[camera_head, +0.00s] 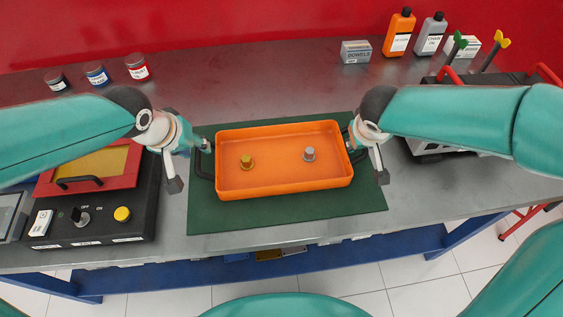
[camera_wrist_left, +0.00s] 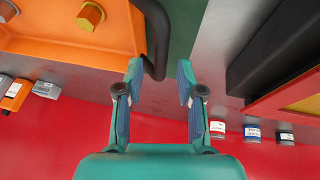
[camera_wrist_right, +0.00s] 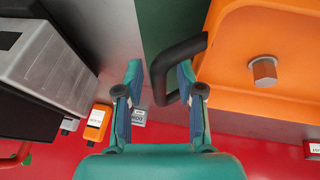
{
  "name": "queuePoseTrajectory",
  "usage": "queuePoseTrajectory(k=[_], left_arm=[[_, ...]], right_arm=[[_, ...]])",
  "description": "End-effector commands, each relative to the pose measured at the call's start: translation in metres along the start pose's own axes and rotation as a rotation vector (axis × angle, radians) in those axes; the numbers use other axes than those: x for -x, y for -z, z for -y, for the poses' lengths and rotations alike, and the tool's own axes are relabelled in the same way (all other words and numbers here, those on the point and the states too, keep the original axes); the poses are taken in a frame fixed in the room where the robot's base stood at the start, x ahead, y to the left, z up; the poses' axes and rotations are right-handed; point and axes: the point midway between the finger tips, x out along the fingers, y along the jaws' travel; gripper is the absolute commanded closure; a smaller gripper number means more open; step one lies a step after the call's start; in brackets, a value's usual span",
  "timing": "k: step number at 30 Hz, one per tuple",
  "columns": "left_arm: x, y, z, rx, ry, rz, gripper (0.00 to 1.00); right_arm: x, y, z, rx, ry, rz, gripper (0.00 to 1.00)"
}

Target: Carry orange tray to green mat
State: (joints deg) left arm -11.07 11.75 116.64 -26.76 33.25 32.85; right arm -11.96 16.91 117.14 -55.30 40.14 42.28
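The orange tray (camera_head: 284,187) sits level over the green mat (camera_head: 290,217) and looks to rest on it. It holds a brass hex piece (camera_head: 247,162) and a grey one (camera_head: 309,154). My left gripper (camera_head: 190,165) is open at the tray's left end; in the left wrist view the black handle (camera_wrist_left: 157,40) shows between its spread fingertips (camera_wrist_left: 159,70), not clasped. My right gripper (camera_head: 365,162) is open at the right end; in the right wrist view the black handle (camera_wrist_right: 182,58) reaches between its fingertips (camera_wrist_right: 159,70), nearer one finger.
A black control box (camera_head: 95,222) with a red-framed panel stands left of the mat. A grey and black machine (camera_head: 440,150) is at the right. Small jars (camera_head: 97,75) stand at back left; bottles (camera_head: 399,34) and boxes (camera_head: 356,51) at back right. The bench behind the tray is clear.

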Motion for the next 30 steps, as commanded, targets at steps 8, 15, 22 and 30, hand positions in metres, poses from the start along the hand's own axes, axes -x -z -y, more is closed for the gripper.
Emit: queuePoseTrajectory(k=[8,15,22,30], left_arm=[[0.058,0.001,0.0,-0.001,-0.001,-0.005,0.62],[0.084,0.0,0.0,-0.002,0.0,-0.001,0.62],[0.088,0.0,0.0,-0.001,0.0,0.001,0.62],[0.087,0.0,0.0,-0.001,0.0,0.001,0.62]], right_arm=[[0.0,0.0,0.0,0.0,0.0,0.0,0.62],[0.001,0.0,0.0,0.0,0.0,0.0,0.62],[0.022,0.001,0.0,-0.001,0.0,-0.005,0.62],[0.076,0.002,0.0,-0.001,0.0,-0.007,0.62]])
